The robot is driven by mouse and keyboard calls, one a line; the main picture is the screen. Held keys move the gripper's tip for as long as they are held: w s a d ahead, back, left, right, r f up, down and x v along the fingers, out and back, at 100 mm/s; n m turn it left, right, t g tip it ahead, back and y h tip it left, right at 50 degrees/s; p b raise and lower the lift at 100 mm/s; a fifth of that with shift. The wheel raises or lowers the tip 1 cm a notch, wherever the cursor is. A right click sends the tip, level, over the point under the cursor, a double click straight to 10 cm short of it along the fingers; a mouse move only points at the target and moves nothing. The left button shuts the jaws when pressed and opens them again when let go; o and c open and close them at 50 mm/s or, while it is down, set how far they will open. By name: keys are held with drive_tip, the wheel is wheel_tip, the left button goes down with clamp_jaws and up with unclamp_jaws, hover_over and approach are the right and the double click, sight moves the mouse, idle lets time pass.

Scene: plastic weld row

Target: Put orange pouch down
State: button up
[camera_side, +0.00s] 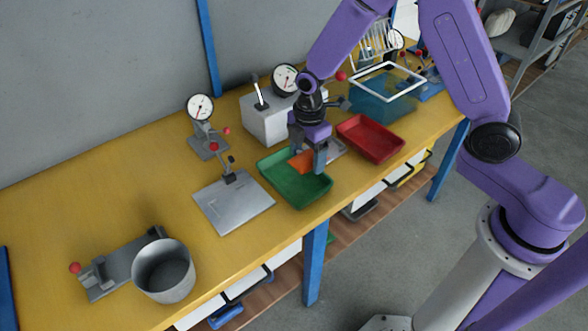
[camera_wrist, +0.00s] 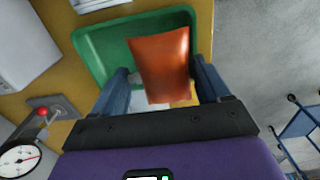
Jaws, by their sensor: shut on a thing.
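An orange pouch (camera_wrist: 161,62) is held between the two blue fingers of my gripper (camera_wrist: 165,82) in the wrist view. In the side view the pouch (camera_side: 301,162) shows partly, at the green tray's right end, with my gripper (camera_side: 309,160) pointing down over it. The green tray (camera_side: 289,190) lies on the yellow bench; its wall also shows behind the pouch in the wrist view (camera_wrist: 92,50). The pouch overlaps the tray in both views. I cannot tell whether it touches the tray floor.
A red tray (camera_side: 370,138) stands right of my gripper. A metal plate with a red-knobbed clamp (camera_side: 234,202) lies left of the green tray. A dial gauge stand (camera_side: 203,125) and a white block (camera_side: 268,118) stand behind. A grey pot (camera_side: 164,270) is at the front left.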

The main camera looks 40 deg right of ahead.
hover_over(294, 181)
wheel_tip(294, 181, down, 5)
drive_tip(key=shift+r, duration=0.15)
drive_tip(key=shift+f, duration=1.55)
drive_tip(key=shift+f, duration=0.4)
drive_tip(key=o, duration=1)
